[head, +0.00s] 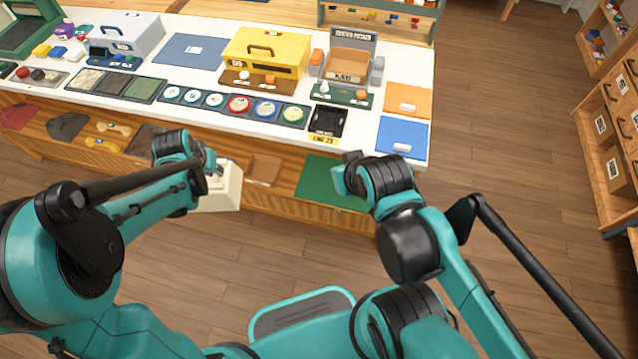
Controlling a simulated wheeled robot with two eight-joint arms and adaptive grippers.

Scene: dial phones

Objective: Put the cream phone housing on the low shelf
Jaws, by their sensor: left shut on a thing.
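The cream phone housing (228,190) hangs in front of the workbench, left of the picture's middle. My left gripper (213,172) is shut on it, and my wrist hides part of its left side. The low shelf (283,205) runs under the white tabletop, just behind the housing. I cannot tell whether the housing touches the shelf. My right gripper (341,180) is in front of the shelf's right part, mostly hidden by its own wrist, so its jaws cannot be made out.
On the low shelf lie a red piece (20,116), a dark grey piece (67,125), yellow handsets (113,128), a brown mat (264,169) and a green mat (322,183). The white tabletop (190,122) above overhangs it. The floor (500,150) to the right is clear.

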